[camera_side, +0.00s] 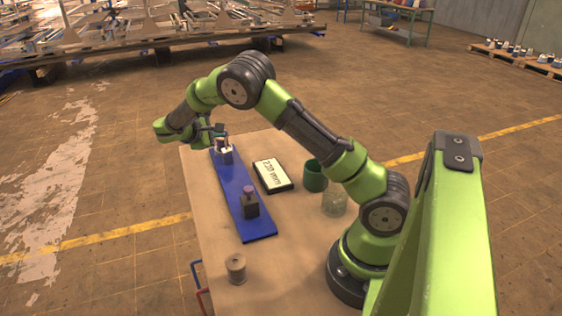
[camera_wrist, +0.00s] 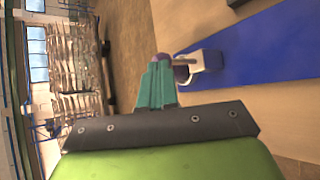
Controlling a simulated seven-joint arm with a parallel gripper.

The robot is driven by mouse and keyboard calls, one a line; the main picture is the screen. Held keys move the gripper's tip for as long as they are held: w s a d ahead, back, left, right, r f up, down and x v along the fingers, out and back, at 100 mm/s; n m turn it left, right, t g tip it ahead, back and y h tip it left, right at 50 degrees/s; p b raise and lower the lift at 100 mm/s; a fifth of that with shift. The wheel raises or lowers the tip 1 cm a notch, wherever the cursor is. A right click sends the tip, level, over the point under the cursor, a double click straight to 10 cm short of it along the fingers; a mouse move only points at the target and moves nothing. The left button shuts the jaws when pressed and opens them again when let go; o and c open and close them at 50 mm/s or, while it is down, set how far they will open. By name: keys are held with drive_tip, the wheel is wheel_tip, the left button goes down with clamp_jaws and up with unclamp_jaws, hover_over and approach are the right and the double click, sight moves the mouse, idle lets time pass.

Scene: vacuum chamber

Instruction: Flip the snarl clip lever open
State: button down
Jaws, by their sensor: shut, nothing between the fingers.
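A blue board (camera_side: 233,190) lies lengthwise on the table; it also shows in the wrist view (camera_wrist: 262,50). A small pale clip (camera_side: 226,155) is at the board's far end. My gripper (camera_side: 218,130) is at the far end of the board, close to the clip. In the wrist view, its teal fingers (camera_wrist: 159,66) are shut and empty, right beside the purple end. I cannot tell whether they touch it. The fingers partly hide the clip's left side.
A dark block with a purple top (camera_side: 250,204) stands on the board's near part. A black-framed panel (camera_side: 272,175), a green cup (camera_side: 314,177) and a clear jar (camera_side: 334,203) stand to the right. A grey spool (camera_side: 236,268) is at the table's front.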

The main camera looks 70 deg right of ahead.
drive_tip(key=shift+w+d, duration=0.25)
drive_tip(key=shift+w, duration=0.05)
drive_tip(key=shift+r, duration=0.1)
drive_tip(key=shift+r, duration=0.8)
drive_tip(key=w+a+r, duration=0.2)
drive_tip(key=a+r, duration=0.7)
drive_tip(key=a, duration=0.1)
drive_tip(key=shift+w+r, duration=0.2)
drive_tip(key=shift+w, duration=0.15)
